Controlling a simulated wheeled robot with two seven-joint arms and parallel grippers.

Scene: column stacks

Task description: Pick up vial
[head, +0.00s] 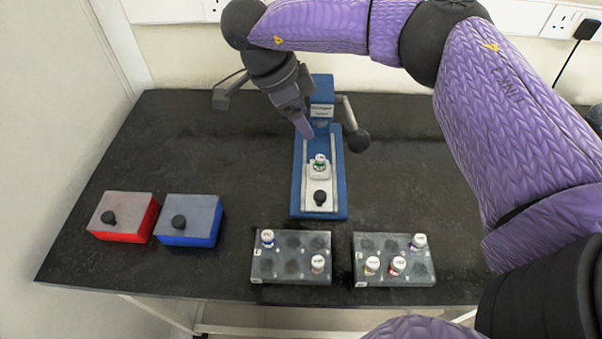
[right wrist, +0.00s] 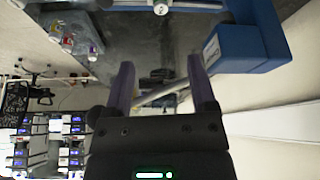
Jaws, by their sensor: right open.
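A vial with a white cap and a green band (head: 320,161) stands upright on the white slide of a blue press-like device (head: 339,190). Two vials stand in the left grey rack (head: 290,280): a blue-banded vial (head: 267,239) and another white-capped vial (head: 318,264). The right grey rack (head: 365,244) holds a yellowish vial (head: 372,266), a red vial (head: 397,266) and a purple vial (head: 418,242). My right gripper (head: 304,127) is open and empty beside the device's upright, above and behind the green-banded vial. It also shows in the right wrist view (right wrist: 160,78). My left gripper is not in view.
A red box (head: 140,219) and a blue box (head: 203,232), each with a black knob, stand at the left. A lever with a black ball (head: 359,141) sticks out right of the device. The dark table (head: 200,130) is bare at the back left.

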